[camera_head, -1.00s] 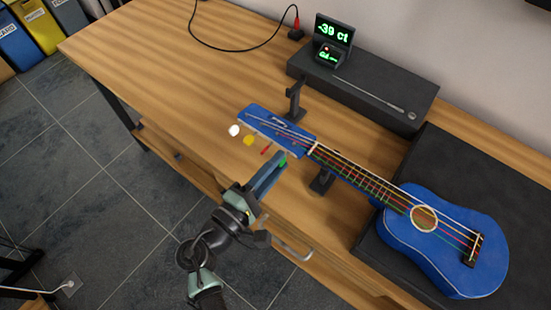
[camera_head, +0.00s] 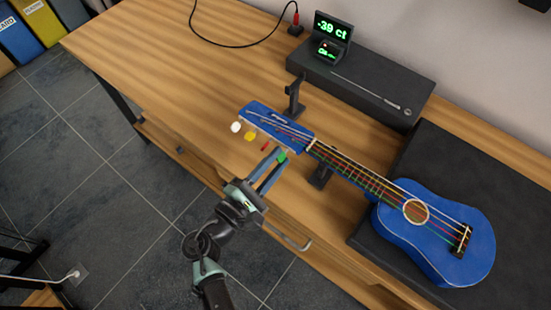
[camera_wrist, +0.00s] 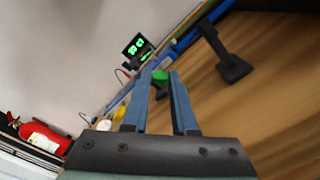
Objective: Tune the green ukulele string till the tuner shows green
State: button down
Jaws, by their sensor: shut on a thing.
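The blue ukulele (camera_head: 400,240) lies with its neck pointing up and left, its headstock (camera_head: 262,118) at the left end. White (camera_head: 236,127), yellow (camera_head: 250,136), red (camera_head: 265,147) and green (camera_head: 282,156) tuning pegs line the headstock's near side. My gripper (camera_head: 275,160) is shut on the green peg, which shows between the blue fingertips in the wrist view (camera_wrist: 160,77). The tuner display (camera_head: 332,29) reads "-39 ct" in green digits. A smaller screen (camera_head: 328,51) below it shows green text too small to read surely.
A black stand (camera_head: 293,98) rises behind the headstock, and a black neck support (camera_head: 320,177) is under the neck. A dark box (camera_head: 375,97) carries the tuner and a thin metal rod. The ukulele body rests on a dark mat (camera_head: 480,180). The wooden bench (camera_head: 180,70) is clear at left.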

jog(key=c, duration=0.7)
grip_release()
jog(key=b+v, duration=0.1)
jog(key=v, duration=1.2)
